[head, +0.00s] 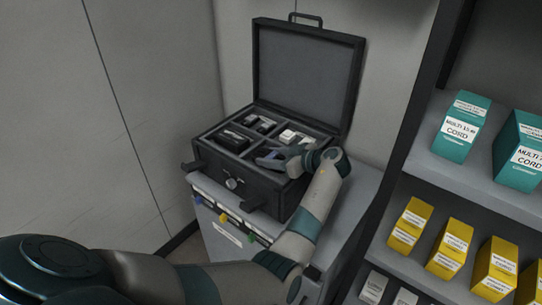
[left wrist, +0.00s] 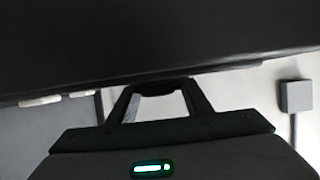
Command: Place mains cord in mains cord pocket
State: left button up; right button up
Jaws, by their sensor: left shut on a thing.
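An open black case (head: 262,192) stands on a grey cabinet, its lid (head: 305,70) raised against the wall. Its inside is split into compartments by grey dividers. My left gripper (head: 272,158) is low over the front right compartment, its hand covering much of it. In the left wrist view its two fingers (left wrist: 157,92) are shut on a dark thing, the mains cord (left wrist: 157,87), which is mostly hidden. I cannot tell whether the cord touches the pocket floor. My right gripper is out of view.
Dark items (head: 234,138) fill the front left compartment, and black and white items (head: 292,136) lie in the back ones. A shelf on the right holds teal boxes (head: 462,127) and yellow boxes (head: 411,226). Walls are close behind and left of the case.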

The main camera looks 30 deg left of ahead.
pick_arm(q)
jog(key=shift+f, duration=0.15)
jog(key=shift+f, duration=0.15)
jog(key=o, duration=0.7)
jog(key=shift+o, duration=1)
